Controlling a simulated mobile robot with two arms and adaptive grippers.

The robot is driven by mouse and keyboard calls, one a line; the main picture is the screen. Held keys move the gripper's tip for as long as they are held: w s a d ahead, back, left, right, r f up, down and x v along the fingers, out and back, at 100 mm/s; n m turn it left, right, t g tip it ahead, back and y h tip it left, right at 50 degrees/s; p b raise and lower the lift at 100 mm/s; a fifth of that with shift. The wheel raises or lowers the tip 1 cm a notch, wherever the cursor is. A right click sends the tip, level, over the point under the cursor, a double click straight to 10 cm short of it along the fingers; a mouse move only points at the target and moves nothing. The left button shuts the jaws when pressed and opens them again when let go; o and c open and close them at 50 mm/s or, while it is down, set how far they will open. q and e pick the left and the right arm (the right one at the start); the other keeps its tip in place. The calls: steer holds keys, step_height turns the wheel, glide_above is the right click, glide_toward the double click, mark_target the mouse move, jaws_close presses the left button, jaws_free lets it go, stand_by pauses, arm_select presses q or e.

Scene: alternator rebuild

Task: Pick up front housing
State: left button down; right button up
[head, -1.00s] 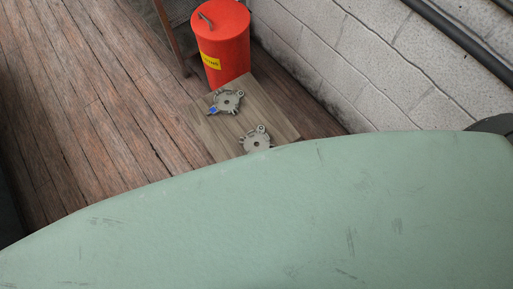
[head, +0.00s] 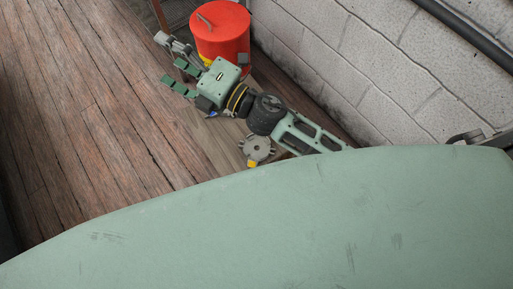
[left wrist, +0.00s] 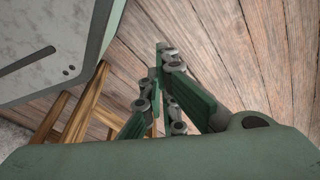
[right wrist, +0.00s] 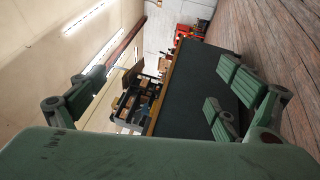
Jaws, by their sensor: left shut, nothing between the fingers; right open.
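Two grey round alternator housings bear on the task, and I cannot tell which is the front one. One housing (head: 257,148) lies on the wooden board, with a yellow mark at its lower edge, beside my right forearm. The other is almost wholly hidden under my right gripper; only a blue bit (head: 212,114) shows. My right gripper (head: 168,60) is open and empty, its fingers pointing left past the board, above the floor. It also shows open in the right wrist view (right wrist: 160,72). My left gripper (left wrist: 158,70) is shut and empty, out of the head view.
A red drum (head: 222,32) stands just behind my right gripper. A block wall (head: 350,65) runs along the right. Bare plank floor (head: 90,110) is free at left. In the right wrist view a dark-topped bench (right wrist: 205,85) shows.

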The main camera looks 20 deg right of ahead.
steer(key=s+a+n+g+y, duration=0.4)
steer(key=s+a+n+g, duration=0.15)
steer(key=n, duration=0.35)
steer(key=s+a+f+n+g, duration=0.3)
steer(key=f+n+g, duration=0.1)
steer(key=n+g, duration=0.2)
steer(key=n+g+h, duration=0.5)
steer(key=n+h, duration=0.9)
steer(key=h, duration=0.3)
glide_toward(256, 150)
steer(key=shift+a+f+b, duration=0.35)
steer(key=shift+f+b, duration=0.25)
steer(key=shift+f, duration=0.15)
steer(key=f, duration=0.4)
steer(key=shift+s, duration=0.35)
steer(key=shift+a+f, duration=0.1)
steer(key=shift+f, duration=0.4)
arm_select(q)
steer(key=w+r, duration=0.2)
steer(key=shift+d+r, duration=0.15)
steer(key=shift+r, duration=0.25)
arm_select(e)
steer(key=shift+c, duration=0.4)
